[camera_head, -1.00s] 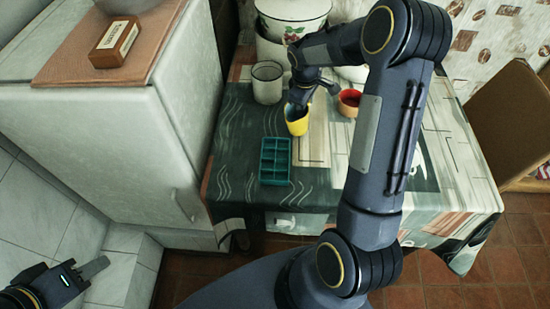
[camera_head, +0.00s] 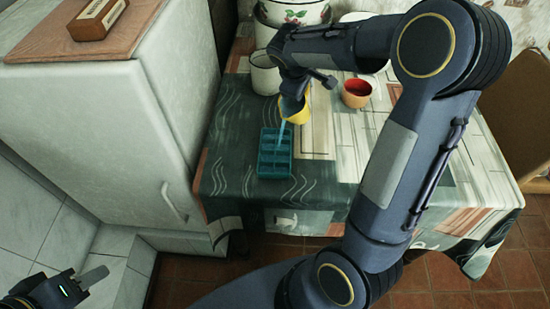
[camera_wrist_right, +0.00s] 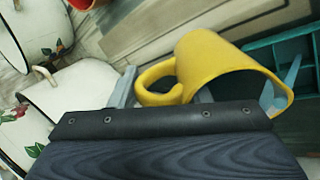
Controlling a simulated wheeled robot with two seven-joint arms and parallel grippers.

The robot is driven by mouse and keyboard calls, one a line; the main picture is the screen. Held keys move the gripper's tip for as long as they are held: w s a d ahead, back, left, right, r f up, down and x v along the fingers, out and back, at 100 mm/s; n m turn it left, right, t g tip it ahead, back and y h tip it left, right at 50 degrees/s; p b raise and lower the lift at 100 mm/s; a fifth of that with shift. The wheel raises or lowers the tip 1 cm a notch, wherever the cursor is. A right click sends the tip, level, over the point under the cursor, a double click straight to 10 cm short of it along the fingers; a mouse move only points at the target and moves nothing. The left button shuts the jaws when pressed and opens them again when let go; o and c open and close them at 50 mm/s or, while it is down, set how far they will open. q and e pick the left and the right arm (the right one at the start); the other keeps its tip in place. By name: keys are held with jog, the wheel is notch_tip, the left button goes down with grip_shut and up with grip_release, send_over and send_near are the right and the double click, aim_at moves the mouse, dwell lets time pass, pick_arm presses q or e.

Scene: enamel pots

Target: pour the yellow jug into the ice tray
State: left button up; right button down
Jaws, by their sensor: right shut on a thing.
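The yellow jug (camera_head: 301,111) is tilted toward the ice tray, above the table. In the right wrist view the jug (camera_wrist_right: 208,62) shows its handle near me and its mouth to the right. My right gripper (camera_head: 293,90) is shut on the jug at its handle side. A light blue stream runs from the jug's mouth to the teal ice tray (camera_head: 262,160). The tray lies flat on the cloth and also shows in the right wrist view (camera_wrist_right: 272,48). How full its compartments are is unclear. My left gripper (camera_head: 80,287) is low at the left, away from the table; only one finger shows clearly.
A red-orange cup (camera_head: 355,97) stands right of the jug, and a white mug (camera_head: 263,78) behind left. A large floral pot (camera_head: 292,14) stands at the back. A fridge (camera_head: 120,130) with a box (camera_head: 97,18) on top borders the table's left. The table's front is clear.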

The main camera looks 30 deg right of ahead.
jog(key=shift+s+a+r+t+h+b, duration=0.25)
jog(key=shift+a+r+h+b, duration=0.1)
jog(key=shift+r+b, duration=0.15)
jog(key=shift+s+a+r+t+h+b, duration=0.1)
jog(key=shift+a+r+t+h+b, duration=0.15)
jog(key=shift+a+r+h+b, duration=0.15)
jog(key=shift+s+f+b, duration=0.1)
jog(key=shift+f+b, duration=0.15)
jog(key=shift+b, duration=0.7)
jog(key=b, duration=0.1)
jog(key=h+b, duration=0.1)
jog(key=b, duration=0.1)
jog(key=shift+s+a+f+t, duration=0.1)
jog(key=shift+a+f+t, duration=0.2)
jog(key=shift+t, duration=0.1)
jog(key=shift+s+a+r+t+h+b, duration=0.1)
jog(key=shift+s+a+t+h+b, duration=0.1)
jog(key=shift+h+b, duration=0.45)
jog(key=shift+s+a+r+t+h+b, duration=0.1)
jog(key=shift+t+h+b, duration=0.1)
jog(key=shift+b, duration=0.8)
jog(key=shift+a+h+b, duration=0.1)
jog(key=shift+h+b, duration=0.2)
jog(key=shift+b, duration=0.2)
jog(key=shift+s+a+r+t+h+b, duration=0.2)
jog(key=shift+t+h+b, duration=0.3)
jog(key=shift+b, duration=0.4)
jog(key=shift+s+a+f+t+h+b, duration=0.1)
jog(key=shift+a+f+t+h+b, duration=0.2)
jog(key=shift+b, duration=0.75)
